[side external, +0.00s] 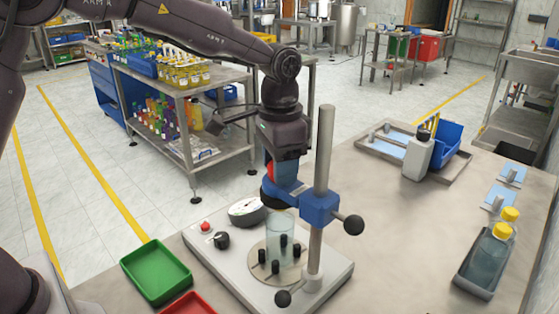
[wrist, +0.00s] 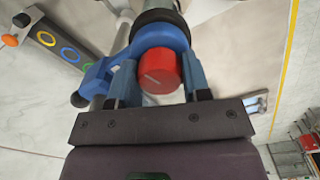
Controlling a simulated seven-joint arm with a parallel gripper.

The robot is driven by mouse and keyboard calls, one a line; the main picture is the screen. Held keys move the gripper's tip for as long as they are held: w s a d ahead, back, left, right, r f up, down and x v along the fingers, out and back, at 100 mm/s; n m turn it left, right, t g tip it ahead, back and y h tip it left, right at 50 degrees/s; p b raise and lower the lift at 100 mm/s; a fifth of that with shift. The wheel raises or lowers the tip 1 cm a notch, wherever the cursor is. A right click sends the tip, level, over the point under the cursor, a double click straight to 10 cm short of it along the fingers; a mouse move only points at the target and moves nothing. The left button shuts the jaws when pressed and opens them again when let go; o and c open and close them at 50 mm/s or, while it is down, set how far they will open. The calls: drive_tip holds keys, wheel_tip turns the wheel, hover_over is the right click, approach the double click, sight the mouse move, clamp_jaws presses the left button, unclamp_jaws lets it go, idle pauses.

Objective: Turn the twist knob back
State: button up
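The twist knob is a red cylinder (wrist: 160,72) with a pale line on its end face, set on a blue head. In the wrist view my gripper (wrist: 160,82) has one finger on each side of the knob, with no clear gap, so it looks shut on it. The pale line is tilted. In the side view my gripper (side external: 283,160) points down at the blue head (side external: 318,207) on the steel post, and only a sliver of the red knob (side external: 269,171) shows beside it. The fingertips are mostly hidden there.
Below the head, a clear cylinder (side external: 280,232) stands among black pegs on a round plate. The base carries a black dial (side external: 221,240), a red button (side external: 205,227) and a gauge (side external: 247,211). The post (side external: 322,150) is close at right. A green tray (side external: 156,271) lies left.

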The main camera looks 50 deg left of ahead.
drive_tip(key=c, duration=0.3)
drive_tip(key=n, duration=0.9)
drive_tip(key=shift+n, duration=0.4)
drive_tip(key=o, duration=0.8)
